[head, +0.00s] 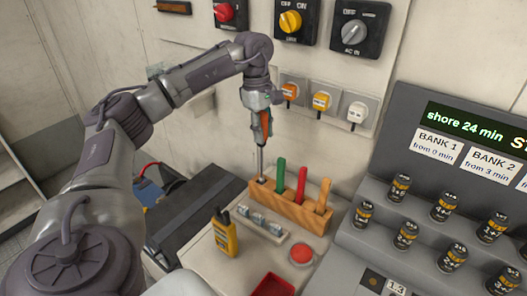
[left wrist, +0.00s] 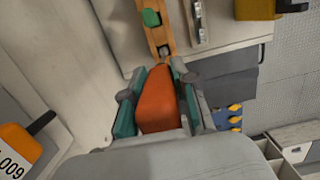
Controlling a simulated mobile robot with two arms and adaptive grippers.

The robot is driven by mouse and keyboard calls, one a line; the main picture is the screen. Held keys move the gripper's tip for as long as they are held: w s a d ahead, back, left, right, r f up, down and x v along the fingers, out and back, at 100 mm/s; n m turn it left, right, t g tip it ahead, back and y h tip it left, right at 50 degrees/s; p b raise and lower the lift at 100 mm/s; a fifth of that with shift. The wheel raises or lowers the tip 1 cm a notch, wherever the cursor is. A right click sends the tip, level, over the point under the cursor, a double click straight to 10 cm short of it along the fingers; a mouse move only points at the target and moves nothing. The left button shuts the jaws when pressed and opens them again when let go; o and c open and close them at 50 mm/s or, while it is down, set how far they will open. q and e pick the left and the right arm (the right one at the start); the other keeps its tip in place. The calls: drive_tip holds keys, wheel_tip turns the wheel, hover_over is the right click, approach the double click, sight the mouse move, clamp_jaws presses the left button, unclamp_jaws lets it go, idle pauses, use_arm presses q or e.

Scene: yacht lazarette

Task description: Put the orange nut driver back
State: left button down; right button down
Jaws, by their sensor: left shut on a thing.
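The orange nut driver (head: 264,128) hangs upright, shaft down, in my left gripper (head: 263,108), which is shut on its handle. The orange handle (left wrist: 158,100) also shows between the fingers of my left gripper (left wrist: 158,108) in the left wrist view. The wooden rack (head: 286,208) stands on the bench below, with a green, a red and an orange-yellow handle standing in it. The driver's shaft tip is at the rack's left end hole; I cannot tell how far it is inside. In the left wrist view the rack (left wrist: 166,42) lies just beyond the handle. My right gripper is out of view.
A yellow handheld meter (head: 224,236), a grey strip of small parts (head: 258,223), a red button (head: 301,254) and a red tray (head: 273,286) are near the rack. Wall sockets (head: 322,101) are close behind the gripper. A console with battery-like cylinders (head: 404,234) stands at right.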

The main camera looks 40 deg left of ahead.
sight(261, 152)
use_arm(q)
wheel_tip(261, 152, down, 6)
drive_tip(key=shift+r+p, duration=0.25)
drive_tip(key=shift+p, duration=0.2)
drive_tip(key=shift+f, duration=0.2)
drive_tip(key=c, duration=0.9)
unclamp_jaws()
drive_tip(key=shift+r, duration=0.1)
